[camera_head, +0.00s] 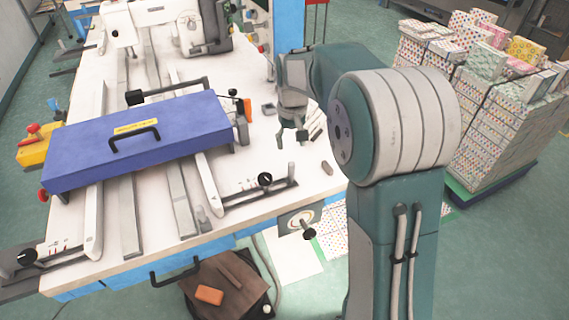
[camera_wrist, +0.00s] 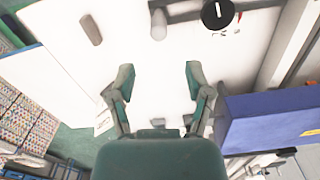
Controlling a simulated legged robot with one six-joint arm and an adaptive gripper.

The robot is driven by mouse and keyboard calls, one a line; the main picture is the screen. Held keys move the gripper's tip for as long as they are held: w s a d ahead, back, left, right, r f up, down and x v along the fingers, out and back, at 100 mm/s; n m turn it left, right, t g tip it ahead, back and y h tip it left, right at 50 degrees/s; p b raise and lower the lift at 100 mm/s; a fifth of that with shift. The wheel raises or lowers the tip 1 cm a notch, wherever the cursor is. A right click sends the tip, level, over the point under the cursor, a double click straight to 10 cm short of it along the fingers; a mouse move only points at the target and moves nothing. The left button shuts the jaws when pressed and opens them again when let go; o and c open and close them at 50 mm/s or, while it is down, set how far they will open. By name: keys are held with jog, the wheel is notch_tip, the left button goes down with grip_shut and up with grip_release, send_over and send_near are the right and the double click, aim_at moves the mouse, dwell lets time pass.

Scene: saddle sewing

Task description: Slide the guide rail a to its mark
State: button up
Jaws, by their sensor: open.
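In the head view, two pale guide rails with scale marks run along the white table: a left rail (camera_head: 93,222) and a right rail (camera_head: 208,182). I cannot tell which is rail a. A black knob (camera_head: 265,180) sits by the right rail's near end, and another black knob (camera_head: 27,257) by the left rail's. The blue cover (camera_head: 140,142) lies across both rails and hides their middles. My gripper (camera_head: 290,138) is open and empty, right of the cover. In the wrist view, my gripper (camera_wrist: 160,80) spans bare table, with a black knob (camera_wrist: 218,14) beyond it.
A loose grey cylinder (camera_head: 327,168) lies near the table's right edge. The blue cover's end (camera_wrist: 270,122) is close on the right in the wrist view. A brown stool (camera_head: 228,285) stands below the front edge. Stacked patterned boxes (camera_head: 490,115) stand at right.

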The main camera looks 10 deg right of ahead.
aim_at(291, 163)
notch_tip(291, 163, down, 11)
jog(key=shift+s+r, duration=0.1)
jog(key=shift+r, duration=0.1)
jog(key=shift+d, duration=0.1)
grip_shut()
